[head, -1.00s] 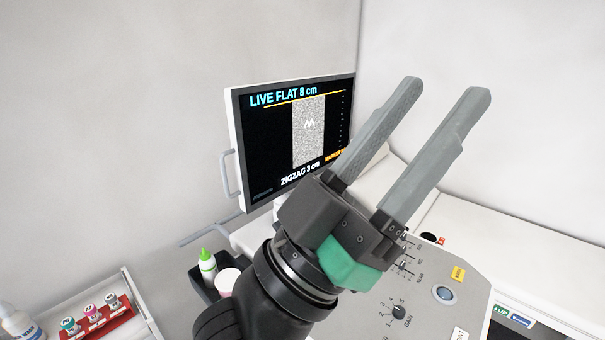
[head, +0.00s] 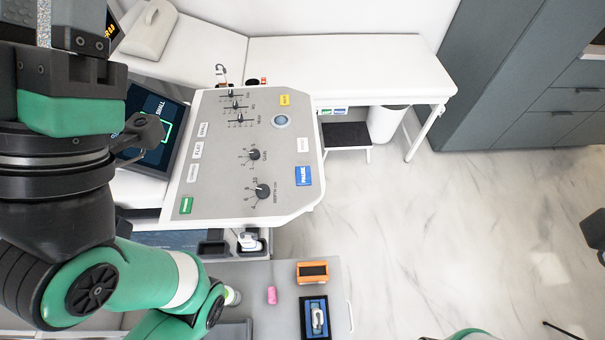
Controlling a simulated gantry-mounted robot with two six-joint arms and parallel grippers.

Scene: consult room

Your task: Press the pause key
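The blue key (head: 304,175) marked PAUSE lies on the right side of the grey control panel (head: 225,185), near its lower right edge. Nothing covers it. My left gripper (head: 44,40) is at the upper left, left of the panel and well apart from the key. Its fingers stand apart with a narrow gap showing, and their tips run out of the top of the picture. I see nothing held between the visible parts. My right gripper cannot be made out.
The panel also carries sliders, knobs (head: 263,191), a round button (head: 281,122) and a green key (head: 186,205). A tilted screen (head: 150,105) is partly behind my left arm. Below is a grey tabletop (head: 275,320) with an orange box (head: 312,272).

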